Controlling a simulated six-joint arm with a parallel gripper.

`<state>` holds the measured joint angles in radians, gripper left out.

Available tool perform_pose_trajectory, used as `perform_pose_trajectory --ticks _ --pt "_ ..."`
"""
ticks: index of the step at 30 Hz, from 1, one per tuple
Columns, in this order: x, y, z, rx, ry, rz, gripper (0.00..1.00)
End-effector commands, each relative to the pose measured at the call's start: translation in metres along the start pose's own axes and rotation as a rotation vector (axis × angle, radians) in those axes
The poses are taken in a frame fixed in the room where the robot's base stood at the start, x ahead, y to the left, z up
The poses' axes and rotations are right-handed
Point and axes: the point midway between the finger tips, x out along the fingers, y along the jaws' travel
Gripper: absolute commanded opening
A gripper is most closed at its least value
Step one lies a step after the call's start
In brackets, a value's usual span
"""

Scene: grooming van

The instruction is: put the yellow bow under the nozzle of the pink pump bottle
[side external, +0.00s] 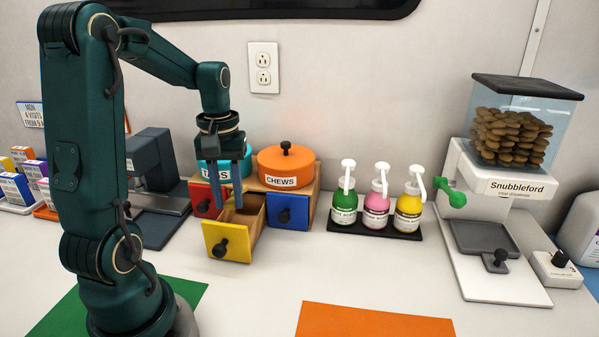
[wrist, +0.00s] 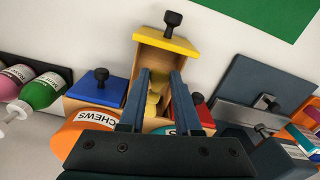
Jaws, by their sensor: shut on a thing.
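My gripper (side external: 238,203) points down over the open drawer with the yellow front (side external: 227,243). In the wrist view, its two blue-grey fingers (wrist: 160,76) are shut on a small yellow thing, the yellow bow (wrist: 154,100), at the drawer's inside. Its outline is mostly hidden by the fingers, and I cannot make it out clearly in the side view. The pink pump bottle (side external: 376,210) stands upright between the green and yellow bottles, right of the drawers. Its white nozzle (side external: 382,168) is on top. The pink bottle also shows at the wrist view's left edge (wrist: 14,80).
A green bottle (side external: 344,208) and a yellow bottle (side external: 408,212) share the dark tray (side external: 340,228) with the pink one. An orange CHEWS pot (side external: 286,165) stands on the drawer unit. A treat dispenser (side external: 505,190) stands at right.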

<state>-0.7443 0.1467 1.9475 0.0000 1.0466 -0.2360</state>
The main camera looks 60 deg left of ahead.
Motion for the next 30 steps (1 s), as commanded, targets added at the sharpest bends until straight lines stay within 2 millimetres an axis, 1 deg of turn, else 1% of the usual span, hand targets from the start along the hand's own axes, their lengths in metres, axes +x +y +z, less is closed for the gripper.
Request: perform_pose_trajectory --ticks 1,5,8,11,12,14,15,17,21,23,26,27,29,30 --pt "-0.005 0.001 -0.001 0.001 0.004 0.001 0.00" --pt "-0.011 0.013 0.002 0.007 0.000 0.000 0.00" --pt "-0.010 0.034 0.006 0.012 -0.002 -0.001 0.00" --pt "-0.008 0.063 0.015 0.016 -0.002 -0.001 0.00" --pt "-0.007 0.075 0.020 0.016 -0.003 -0.001 0.00" --pt "-0.005 0.093 0.029 0.016 -0.003 -0.001 0.00" --pt "-0.004 0.105 0.036 0.016 -0.002 -0.001 0.00" --pt "-0.002 0.122 0.047 0.016 -0.002 -0.001 0.00" --pt "0.003 0.159 0.080 0.015 -0.002 -0.001 0.00" --pt "0.006 0.173 0.096 0.015 -0.002 -0.001 0.00" --pt "0.010 0.194 0.127 0.015 -0.002 -0.002 0.00" --pt "0.012 0.202 0.141 0.014 -0.002 -0.002 0.00" --pt "0.015 0.212 0.161 0.014 -0.001 -0.002 0.00" --pt "0.017 0.217 0.175 0.014 -0.002 -0.002 0.00"
